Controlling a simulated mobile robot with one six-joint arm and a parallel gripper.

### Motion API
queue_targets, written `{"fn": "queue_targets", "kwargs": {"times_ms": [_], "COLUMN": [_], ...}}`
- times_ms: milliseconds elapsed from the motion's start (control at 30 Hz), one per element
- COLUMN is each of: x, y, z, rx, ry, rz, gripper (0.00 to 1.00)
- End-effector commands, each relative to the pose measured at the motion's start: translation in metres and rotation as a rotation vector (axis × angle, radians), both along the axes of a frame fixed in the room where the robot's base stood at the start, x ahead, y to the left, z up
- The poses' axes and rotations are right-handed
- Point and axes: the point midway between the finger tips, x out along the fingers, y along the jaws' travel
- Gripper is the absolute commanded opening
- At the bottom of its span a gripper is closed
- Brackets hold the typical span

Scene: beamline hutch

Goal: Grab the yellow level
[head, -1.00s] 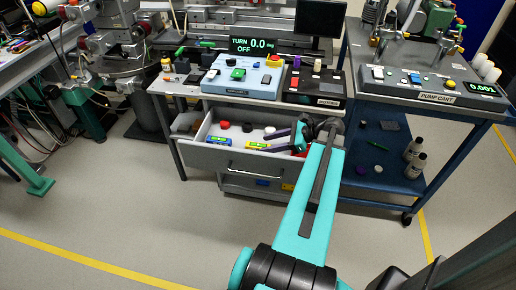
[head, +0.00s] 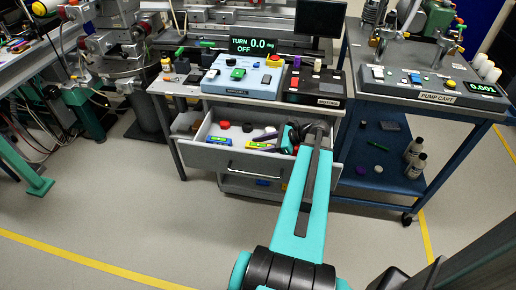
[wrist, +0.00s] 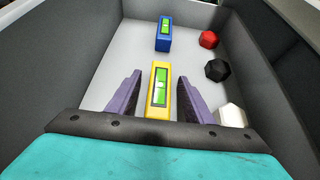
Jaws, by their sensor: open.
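The yellow level (wrist: 155,103) lies on the drawer floor, with a green vial window on its top. It also shows in the head view (head: 257,145), partly hidden by my gripper. My gripper (wrist: 159,78) is open, its two purple fingers on either side of the yellow level in the wrist view. A gap shows on the left side; the right finger looks very close, and I cannot tell whether it touches. In the head view my gripper (head: 265,142) reaches into the open drawer from the right.
A blue level (wrist: 163,42) lies beyond the yellow one. Red (wrist: 208,39), black (wrist: 217,70) and white (wrist: 231,115) knobs lie along the right in the wrist view. The grey drawer (head: 222,158) has walls close around. The pump cart (head: 425,98) stands at right.

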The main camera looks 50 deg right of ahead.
Motion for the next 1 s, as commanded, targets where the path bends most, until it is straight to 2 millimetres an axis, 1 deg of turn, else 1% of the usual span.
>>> {"fn": "queue_targets", "kwargs": {"times_ms": [333, 567, 600, 633, 867, 1000], "x": [0.0003, 0.0002, 0.0002, 0.0003, 0.0003, 0.0002], "y": [0.0008, 0.0006, 0.0006, 0.0006, 0.0006, 0.0007], "z": [0.0001, 0.0001, 0.0001, 0.0004, 0.0008, 0.0046], "rx": [0.000, 0.000, 0.001, 0.001, 0.000, 0.000], "ry": [0.000, 0.000, 0.001, -0.001, -0.001, -0.001], "rz": [0.002, 0.002, 0.002, 0.002, 0.001, 0.001], "gripper": [0.47, 0.08, 0.01, 0.00, 0.00, 0.00]}}
